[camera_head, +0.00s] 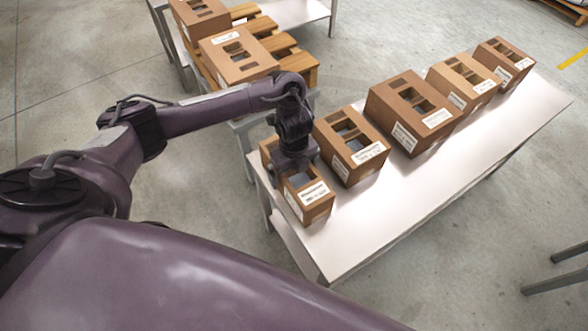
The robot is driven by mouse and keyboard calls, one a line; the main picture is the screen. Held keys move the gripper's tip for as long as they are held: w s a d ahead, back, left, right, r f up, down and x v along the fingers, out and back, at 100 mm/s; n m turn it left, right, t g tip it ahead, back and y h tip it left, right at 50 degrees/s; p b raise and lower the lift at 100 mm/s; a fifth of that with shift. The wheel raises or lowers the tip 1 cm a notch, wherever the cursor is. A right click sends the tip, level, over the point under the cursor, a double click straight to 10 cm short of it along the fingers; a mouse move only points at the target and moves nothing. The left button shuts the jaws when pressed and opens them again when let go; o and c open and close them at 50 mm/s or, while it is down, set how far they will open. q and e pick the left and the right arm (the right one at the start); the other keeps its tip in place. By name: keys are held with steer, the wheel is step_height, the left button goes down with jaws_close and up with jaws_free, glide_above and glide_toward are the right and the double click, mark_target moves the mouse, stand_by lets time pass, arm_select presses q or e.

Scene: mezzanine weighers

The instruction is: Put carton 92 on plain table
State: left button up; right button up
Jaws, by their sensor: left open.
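My left gripper (296,172) points down at the nearest carton (311,204), at the near left end of a light table (420,185). Its jaws are open, and its fingers hide part of the carton's top; I cannot tell whether they touch it. The carton is a brown box with openings in the top and white labels. Label text is too small to read, so I cannot tell which carton is 92 or which table is the plain one. My right gripper is not in view.
More cartons stand in a row on the table: the second (351,146), a larger one (412,112), then two others (463,82) (504,64). The front strip of the table is bare. At the upper left, cartons (238,54) sit on a wooden pallet (292,62).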

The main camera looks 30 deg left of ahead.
arm_select(q)
step_height(320, 180, up, 12)
steer(key=p, duration=0.6)
steer(key=shift+r, duration=0.15)
